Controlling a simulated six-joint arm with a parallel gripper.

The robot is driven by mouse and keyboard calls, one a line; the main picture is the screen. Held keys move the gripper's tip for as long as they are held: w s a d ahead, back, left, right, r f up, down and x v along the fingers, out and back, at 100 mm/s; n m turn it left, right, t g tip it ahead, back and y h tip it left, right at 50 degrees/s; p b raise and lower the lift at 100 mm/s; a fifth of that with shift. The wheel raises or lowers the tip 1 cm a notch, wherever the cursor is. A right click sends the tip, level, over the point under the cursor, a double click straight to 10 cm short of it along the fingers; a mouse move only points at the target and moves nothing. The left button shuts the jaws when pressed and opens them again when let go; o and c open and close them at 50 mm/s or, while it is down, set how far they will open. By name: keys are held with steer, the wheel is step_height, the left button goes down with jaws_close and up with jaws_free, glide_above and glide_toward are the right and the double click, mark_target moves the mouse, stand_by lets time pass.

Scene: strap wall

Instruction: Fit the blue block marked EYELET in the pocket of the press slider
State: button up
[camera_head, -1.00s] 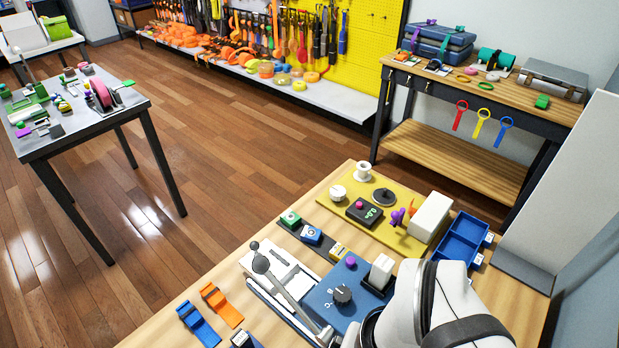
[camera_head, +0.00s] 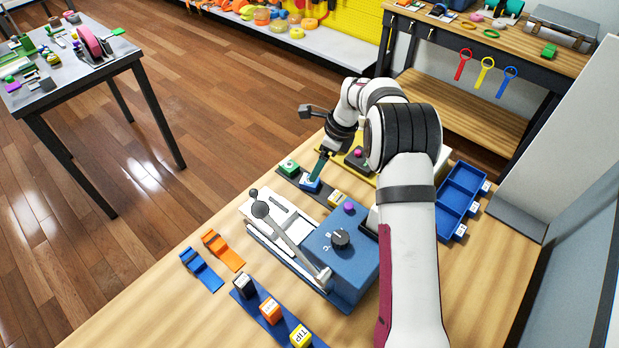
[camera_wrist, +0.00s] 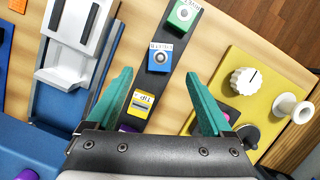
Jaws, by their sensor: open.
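The blue block (camera_head: 311,182) sits on a dark strip between a green block and a yellow block. My gripper (camera_head: 321,170) is over the strip at the blue block. In the wrist view its teal fingers (camera_wrist: 160,76) are spread wide and empty, with the blue block ahead, between the finger lines. The white press slider (camera_head: 272,217) lies on the blue press; it also shows in the wrist view (camera_wrist: 60,76). I cannot make out its pocket clearly.
The green block (camera_wrist: 183,15) and the yellow block (camera_wrist: 143,103) flank the blue one closely. A yellow board (camera_wrist: 235,70) with a white knob and spool lies right of the strip.

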mark_target(310, 183)
steer(key=x, duration=0.7)
steer(key=shift+a+f, duration=0.1)
steer(key=shift+f, duration=0.15)
steer(key=shift+w, duration=0.1)
jaws_close()
